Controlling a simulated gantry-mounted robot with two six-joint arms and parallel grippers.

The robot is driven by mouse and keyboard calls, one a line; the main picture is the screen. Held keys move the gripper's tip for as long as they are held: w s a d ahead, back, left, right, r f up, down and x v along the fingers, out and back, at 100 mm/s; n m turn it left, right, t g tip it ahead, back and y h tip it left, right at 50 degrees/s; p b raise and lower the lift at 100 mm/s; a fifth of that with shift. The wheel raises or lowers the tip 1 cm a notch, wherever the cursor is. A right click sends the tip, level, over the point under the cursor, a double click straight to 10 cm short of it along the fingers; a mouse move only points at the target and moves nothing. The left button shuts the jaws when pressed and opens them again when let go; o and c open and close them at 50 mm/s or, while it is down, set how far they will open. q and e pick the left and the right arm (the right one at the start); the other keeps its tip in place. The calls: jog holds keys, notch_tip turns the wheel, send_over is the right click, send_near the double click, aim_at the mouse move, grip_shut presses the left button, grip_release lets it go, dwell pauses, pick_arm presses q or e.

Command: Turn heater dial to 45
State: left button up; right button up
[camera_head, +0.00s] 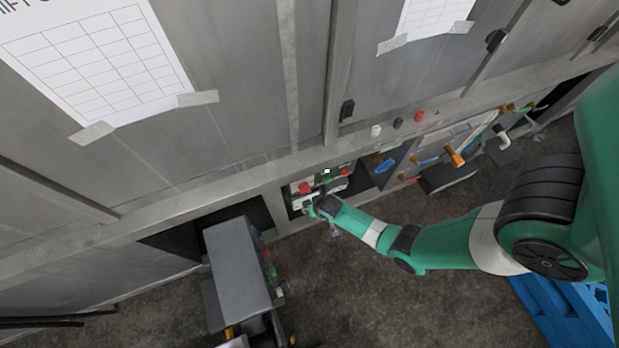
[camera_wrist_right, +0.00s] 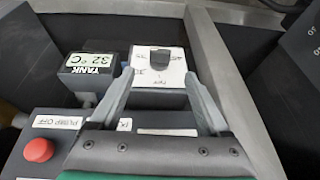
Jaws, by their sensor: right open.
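The heater dial (camera_wrist_right: 160,58) is a dark knob on a white plate with markings, in the upper middle of the right wrist view. The small lettering on the plate is too blurred to read surely. Beside it on the left is a display (camera_wrist_right: 92,66) reading "TANK 32 °C". My right gripper (camera_wrist_right: 158,80) is open, with its two fingers apart on either side of the plate's lower part, and nothing is between them. In the head view my right gripper (camera_head: 312,209) is at the control panel recess, where the dial is too small to make out. My left gripper is not in view.
A red button (camera_wrist_right: 38,150) by a "PUMP OFF" label is at the lower left of the right wrist view. A metal frame edge (camera_wrist_right: 232,88) runs close along the right. In the head view, a grey box unit (camera_head: 237,262) stands left of the arm.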

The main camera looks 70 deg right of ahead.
jog(key=b+x, duration=0.5)
jog(key=x, duration=0.3)
jog(key=shift+f, duration=0.15)
jog(key=shift+d, duration=0.1)
jog(key=shift+c, duration=0.3)
grip_shut()
